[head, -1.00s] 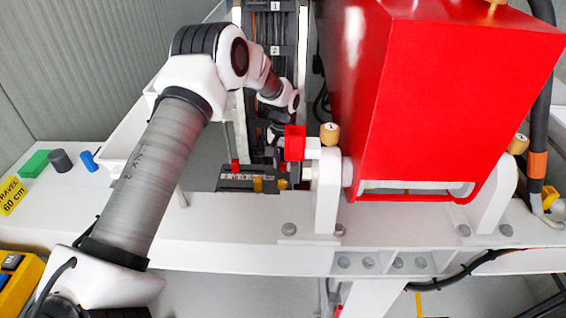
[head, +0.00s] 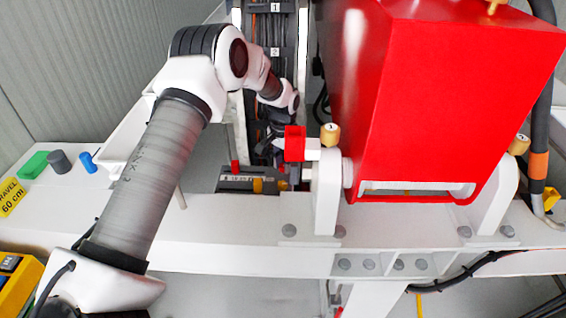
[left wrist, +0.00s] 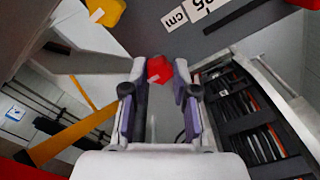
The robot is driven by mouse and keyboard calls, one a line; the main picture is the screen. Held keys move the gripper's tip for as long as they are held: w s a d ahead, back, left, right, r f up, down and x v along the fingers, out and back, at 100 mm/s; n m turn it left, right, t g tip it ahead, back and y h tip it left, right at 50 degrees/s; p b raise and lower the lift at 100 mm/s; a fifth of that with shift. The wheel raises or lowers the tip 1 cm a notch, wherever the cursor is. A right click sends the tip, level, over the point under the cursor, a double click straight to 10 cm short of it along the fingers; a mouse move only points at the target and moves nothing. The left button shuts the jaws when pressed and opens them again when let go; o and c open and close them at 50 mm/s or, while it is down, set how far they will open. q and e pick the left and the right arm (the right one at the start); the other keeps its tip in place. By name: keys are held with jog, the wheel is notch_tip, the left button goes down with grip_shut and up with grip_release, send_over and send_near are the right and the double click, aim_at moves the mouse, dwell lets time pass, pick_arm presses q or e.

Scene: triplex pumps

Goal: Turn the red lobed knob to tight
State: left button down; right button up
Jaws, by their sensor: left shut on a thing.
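The red lobed knob (left wrist: 158,68) shows in the left wrist view between the fingertips of my left gripper (left wrist: 159,80). The fingers are shut on it, one on each side, and cover its flanks. Its lobes are too small to make out. In the head view, my left gripper (head: 271,146) is low in the narrow gap left of the big red housing, beside a red square block (head: 294,143). The knob cannot be told apart there. My right gripper is in neither view.
The red housing (head: 430,90) and a white bracket (head: 327,190) with a brass-coloured cap (head: 330,134) stand close on the right. A cable rack (head: 275,60) runs behind. A white beam (head: 250,228) crosses in front. Green, grey and blue pieces lie at the left.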

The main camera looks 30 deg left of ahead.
aim_at(283, 166)
pick_arm(q)
jog(key=c, duration=0.9)
grip_release()
jog(key=shift+s+f, duration=0.15)
jog(key=shift+f, duration=0.05)
jog(key=shift+r, duration=0.1)
jog(key=shift+r, duration=0.45)
notch_tip(283, 166, up, 11)
